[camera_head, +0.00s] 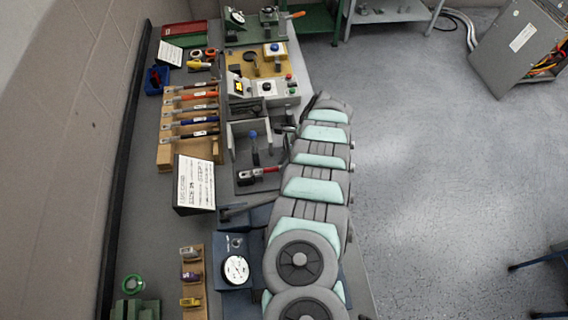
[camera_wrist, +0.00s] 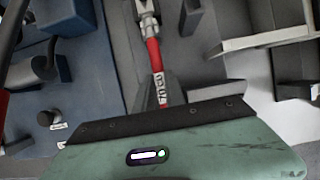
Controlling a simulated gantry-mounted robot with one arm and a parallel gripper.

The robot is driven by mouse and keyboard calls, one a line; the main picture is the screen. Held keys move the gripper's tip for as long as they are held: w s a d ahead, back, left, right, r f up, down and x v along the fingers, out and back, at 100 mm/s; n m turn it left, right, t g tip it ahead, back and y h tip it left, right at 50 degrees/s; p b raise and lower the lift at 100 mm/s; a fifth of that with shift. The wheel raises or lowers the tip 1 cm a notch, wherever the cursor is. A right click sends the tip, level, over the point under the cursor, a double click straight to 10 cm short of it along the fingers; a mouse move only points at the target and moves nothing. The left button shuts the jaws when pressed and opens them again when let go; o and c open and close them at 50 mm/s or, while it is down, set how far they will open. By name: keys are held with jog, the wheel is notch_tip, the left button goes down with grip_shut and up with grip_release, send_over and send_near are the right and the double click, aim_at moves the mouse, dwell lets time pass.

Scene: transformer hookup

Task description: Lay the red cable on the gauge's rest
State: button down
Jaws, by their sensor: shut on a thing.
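The red cable (camera_wrist: 154,58) carries a white printed label and has a metal lug at its far end in the wrist view. It also shows in the head view (camera_head: 268,171), running out from behind my arm. My gripper (camera_wrist: 168,92) is shut on the cable near its label; the jaws are mostly hidden by the gripper body. The gauge (camera_head: 236,268) has a round white dial and stands on a blue base below the cable in the head view. Part of a blue base (camera_wrist: 85,85) shows at left in the wrist view. I cannot make out the rest clearly.
A grey fixture with a blue-topped post (camera_head: 253,146) stands just above the cable. A smaller wooden rack (camera_head: 192,285) stands left of the gauge. Open floor lies right.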

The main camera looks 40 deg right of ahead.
jog(key=shift+f, duration=0.15)
jog(key=c, duration=1.3)
grip_release()
jog(key=shift+r+p, duration=1.8)
jog(key=shift+r, duration=1.75)
